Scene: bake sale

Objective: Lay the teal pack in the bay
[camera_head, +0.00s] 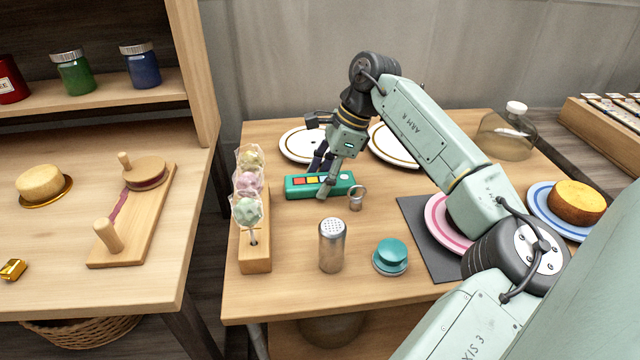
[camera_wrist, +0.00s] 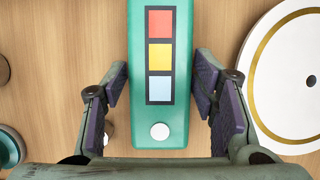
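The teal pack (camera_head: 300,190) is a long flat box lying on the right-hand wooden table. It has red, yellow and light blue squares in a dark frame and a white round button. My gripper (camera_head: 325,178) is down at the pack, over its middle in the head view. In the wrist view, the pack (camera_wrist: 160,113) runs between the two open fingers of my gripper (camera_wrist: 161,90), one on each side. The finger pads seem slightly apart from its sides. I cannot make out which place is the bay.
A cake-pop stand (camera_head: 255,252) is left of the pack. A metal ring-topped item (camera_head: 357,198), shaker (camera_head: 332,247) and teal round item (camera_head: 390,256) are nearer. White plates (camera_head: 298,146) lie behind. A grey mat (camera_head: 416,232) with a pink plate (camera_head: 437,225) is to the right.

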